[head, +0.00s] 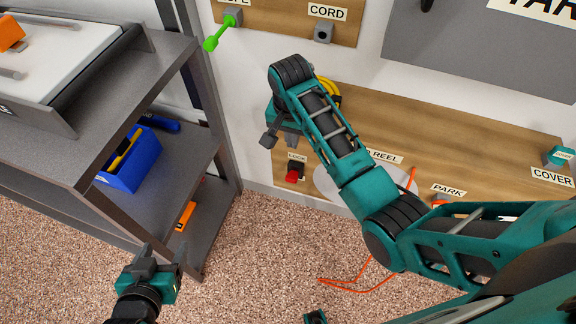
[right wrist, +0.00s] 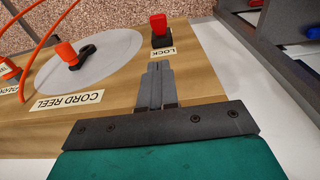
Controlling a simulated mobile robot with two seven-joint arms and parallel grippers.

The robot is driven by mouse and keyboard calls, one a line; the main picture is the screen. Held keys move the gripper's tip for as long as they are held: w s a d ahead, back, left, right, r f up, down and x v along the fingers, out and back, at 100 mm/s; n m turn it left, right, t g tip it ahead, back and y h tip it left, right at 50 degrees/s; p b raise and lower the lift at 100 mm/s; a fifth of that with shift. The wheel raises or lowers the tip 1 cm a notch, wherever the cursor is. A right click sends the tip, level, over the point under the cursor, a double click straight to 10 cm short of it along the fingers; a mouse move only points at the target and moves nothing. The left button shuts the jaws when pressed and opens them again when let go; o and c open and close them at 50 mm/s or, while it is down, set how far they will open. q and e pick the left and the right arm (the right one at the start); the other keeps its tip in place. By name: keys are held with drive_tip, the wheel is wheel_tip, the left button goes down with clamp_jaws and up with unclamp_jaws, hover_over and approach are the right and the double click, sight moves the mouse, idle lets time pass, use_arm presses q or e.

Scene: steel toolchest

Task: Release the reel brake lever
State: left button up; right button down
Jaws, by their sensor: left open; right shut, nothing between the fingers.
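The reel brake lever (head: 293,173) is a red handle on a dark mount, beside a LOCK label on the low wooden board. It also shows in the right wrist view (right wrist: 159,30), with the red end away from the label. My right gripper (head: 268,139) is shut and empty, above and left of the lever in the head view. In the right wrist view its closed fingers (right wrist: 158,68) point toward the lever, with a visible gap between. The grey cord reel disc (right wrist: 90,65) is beside the lever, partly hidden by my right arm in the head view. My left gripper (head: 146,255) is open and empty, low over the floor.
A grey shelf cart (head: 120,75) stands on the left, holding a blue bin (head: 135,165). An orange cord (head: 345,283) loops onto the carpet. A green handle (head: 219,34) sticks out from the upper board. Carpet between cart and board is clear.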

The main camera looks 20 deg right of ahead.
drive_tip(key=b, duration=0.3)
hover_over(292, 178)
drive_tip(key=w, duration=0.1)
drive_tip(key=f, duration=1)
drive_tip(key=shift+w+d+f, duration=0.1)
drive_tip(key=shift+d+f, duration=0.1)
drive_tip(key=shift+d, duration=0.2)
drive_tip(key=shift+s+a+f, duration=0.2)
drive_tip(key=shift+s+f, duration=0.05)
drive_tip(key=shift+f, duration=0.3)
drive_tip(key=shift+s+a+f, duration=0.15)
drive_tip(key=shift+s+f, duration=0.1)
drive_tip(key=shift+f, duration=0.25)
drive_tip(key=shift+s+a+f, duration=0.15)
drive_tip(key=shift+s+f, duration=0.05)
drive_tip(key=shift+f, duration=0.35)
